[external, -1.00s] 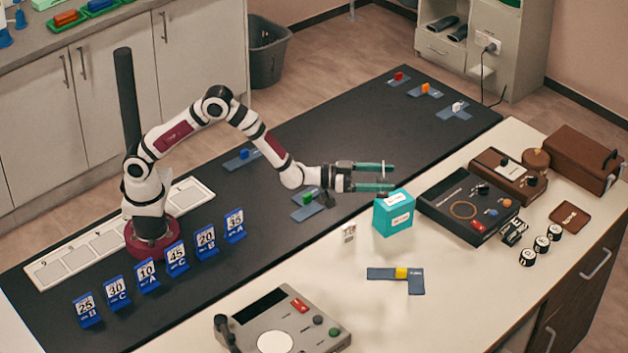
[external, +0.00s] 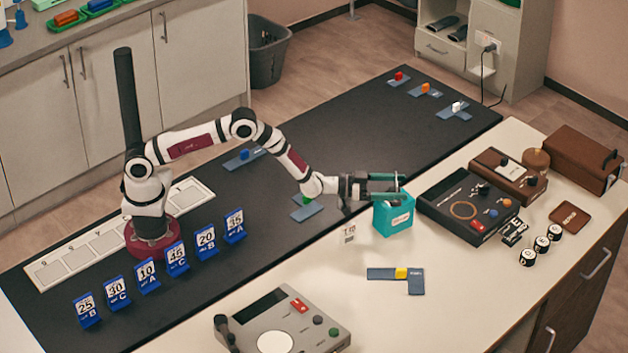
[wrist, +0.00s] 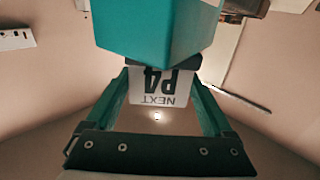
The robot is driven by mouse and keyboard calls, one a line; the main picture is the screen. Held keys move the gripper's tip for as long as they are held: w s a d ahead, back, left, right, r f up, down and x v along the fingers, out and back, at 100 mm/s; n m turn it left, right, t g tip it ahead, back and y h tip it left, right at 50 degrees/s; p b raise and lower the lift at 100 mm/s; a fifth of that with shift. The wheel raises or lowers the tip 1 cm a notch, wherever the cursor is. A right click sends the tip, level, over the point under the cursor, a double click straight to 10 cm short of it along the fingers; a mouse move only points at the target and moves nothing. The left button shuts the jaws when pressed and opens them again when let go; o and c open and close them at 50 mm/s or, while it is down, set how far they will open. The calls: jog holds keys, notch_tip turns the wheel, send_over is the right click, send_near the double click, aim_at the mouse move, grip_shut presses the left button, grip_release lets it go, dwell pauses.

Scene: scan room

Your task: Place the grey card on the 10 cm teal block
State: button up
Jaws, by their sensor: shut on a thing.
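My gripper (external: 400,186) is level over the teal block (external: 393,217), its teal fingers reaching across the block's top. In the external view only a thin pale edge of the card shows between the fingers. The teal block, with a white label on its side, fills the top middle of the wrist view (wrist: 155,35). I cannot tell whether the card touches the block's top.
A dark control box (external: 470,205) stands close right of the block. A small white tag (external: 349,234) stands to its left. A blue-grey T-shaped piece with a yellow block (external: 401,273) lies in front. The white table between is clear.

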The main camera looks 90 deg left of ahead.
jog(key=o, duration=1.2)
jog(key=shift+o, duration=0.2)
jog(key=shift+s+r, duration=0.1)
jog(key=s+d+r+m+g+y, duration=0.1)
jog(key=s+r+g, duration=0.3)
jog(key=s, duration=2.3)
jog(key=s+d+r+m+g, duration=0.3)
jog(key=s+g, duration=1.1)
jog(key=s, duration=1.4)
jog(key=shift+s+d+r+m+y, duration=0.2)
jog(key=shift+s+r+m+y, duration=0.15)
jog(key=shift+r+m, duration=0.4)
jog(key=shift+f, duration=0.1)
